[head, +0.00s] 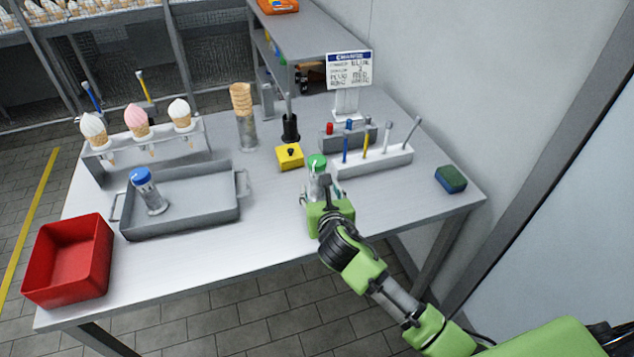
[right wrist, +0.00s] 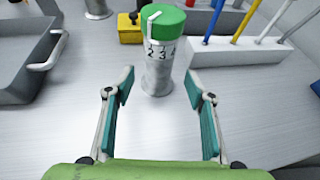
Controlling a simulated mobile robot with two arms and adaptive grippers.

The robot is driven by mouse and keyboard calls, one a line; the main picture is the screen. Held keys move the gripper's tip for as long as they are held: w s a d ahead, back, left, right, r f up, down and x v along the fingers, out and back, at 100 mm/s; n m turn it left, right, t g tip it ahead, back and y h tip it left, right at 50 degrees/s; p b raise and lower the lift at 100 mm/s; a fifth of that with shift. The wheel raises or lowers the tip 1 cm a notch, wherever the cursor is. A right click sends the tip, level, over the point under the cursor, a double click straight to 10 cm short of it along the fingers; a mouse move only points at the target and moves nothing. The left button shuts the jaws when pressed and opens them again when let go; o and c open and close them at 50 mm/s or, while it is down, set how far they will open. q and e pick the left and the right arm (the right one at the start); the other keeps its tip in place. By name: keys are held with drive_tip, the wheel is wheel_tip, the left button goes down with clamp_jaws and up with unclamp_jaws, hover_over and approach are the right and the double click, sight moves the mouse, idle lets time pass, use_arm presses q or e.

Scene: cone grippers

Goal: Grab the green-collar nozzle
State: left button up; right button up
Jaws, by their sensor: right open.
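The green-collar nozzle (head: 317,164) stands upright on the table, a grey metal cylinder with a green top. In the right wrist view the nozzle (right wrist: 158,65) shows the marks "2 3 4" below its collar. My right gripper (right wrist: 160,88) is open, with its two teal-padded fingers apart. The nozzle stands just beyond the fingertips, roughly centred between them. In the head view my right gripper (head: 322,195) covers the nozzle's lower part. A blue-collar nozzle (head: 147,188) stands tilted in the grey tray at left. My left gripper is not in view.
A yellow box (head: 289,157) stands close behind the nozzle. A white holder (head: 372,163) with several coloured sticks is to its right. The grey tray (head: 188,221) and a red bin (head: 67,258) are at left. A green-blue sponge (head: 451,178) lies at right. The table's front middle is clear.

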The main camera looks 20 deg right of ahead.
sight(318, 187)
drive_tip(key=shift+x, duration=2.85)
drive_tip(key=shift+a+f, duration=0.15)
drive_tip(key=shift+f, duration=0.05)
drive_tip(key=shift+s, duration=0.1)
clamp_jaws()
